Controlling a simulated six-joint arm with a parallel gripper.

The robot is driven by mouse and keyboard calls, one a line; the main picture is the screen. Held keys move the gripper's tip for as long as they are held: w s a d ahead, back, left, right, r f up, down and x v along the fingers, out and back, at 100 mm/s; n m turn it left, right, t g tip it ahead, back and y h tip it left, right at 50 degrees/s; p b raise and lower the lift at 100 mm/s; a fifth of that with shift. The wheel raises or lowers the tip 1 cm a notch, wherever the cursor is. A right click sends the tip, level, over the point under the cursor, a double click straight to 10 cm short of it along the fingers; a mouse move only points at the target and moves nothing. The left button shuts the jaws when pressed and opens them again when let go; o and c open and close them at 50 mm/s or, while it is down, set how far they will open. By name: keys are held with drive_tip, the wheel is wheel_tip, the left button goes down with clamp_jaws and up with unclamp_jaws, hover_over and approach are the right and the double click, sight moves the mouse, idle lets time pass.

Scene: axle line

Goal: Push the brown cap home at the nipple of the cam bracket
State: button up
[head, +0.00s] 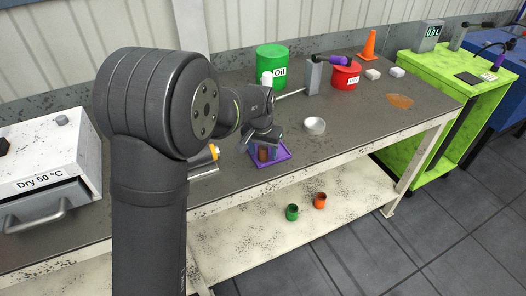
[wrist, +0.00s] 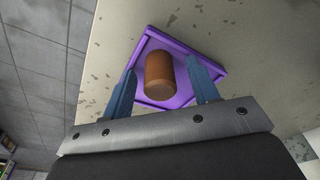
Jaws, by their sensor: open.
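The brown cap (wrist: 159,74) stands in a shallow purple tray (wrist: 180,100) in the wrist view. My gripper (wrist: 163,88) is open, with one blue finger on each side of the cap. I cannot tell whether either finger touches it. In the head view the cap (head: 263,154) shows below my gripper (head: 268,143), in the purple tray (head: 284,155) near the bench's front edge. A grey bracket-like part (head: 205,169) with a yellow tip is partly hidden behind my arm. I cannot tell whether it is the cam bracket, and no nipple is clear.
A grey block (head: 313,77) with a rod stands behind my gripper, near a green oil can (head: 271,62) and a red container (head: 345,76). A silver round dish (head: 315,126) lies right of the tray.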

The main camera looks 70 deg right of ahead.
drive_tip(key=c, duration=1)
drive_tip(key=shift+c, duration=0.2)
drive_tip(key=shift+r, duration=0.2)
wheel_tip(320, 180, up, 4)
drive_tip(key=shift+r, duration=0.1)
drive_tip(key=s+a+r, duration=0.5)
drive_tip(key=s+r, duration=0.1)
drive_tip(key=s, duration=0.4)
wheel_tip(320, 180, up, 4)
drive_tip(key=n, duration=0.3)
hover_over(263, 147)
drive_tip(key=w+a, duration=0.6)
drive_tip(key=w+a+r+n, duration=0.1)
drive_tip(key=w+a, duration=0.1)
drive_tip(key=w, duration=0.4)
drive_tip(key=w+a+r+n+t, duration=0.1)
drive_tip(key=w+a+n, duration=0.1)
drive_tip(key=w, duration=0.4)
drive_tip(key=shift+w, duration=0.2)
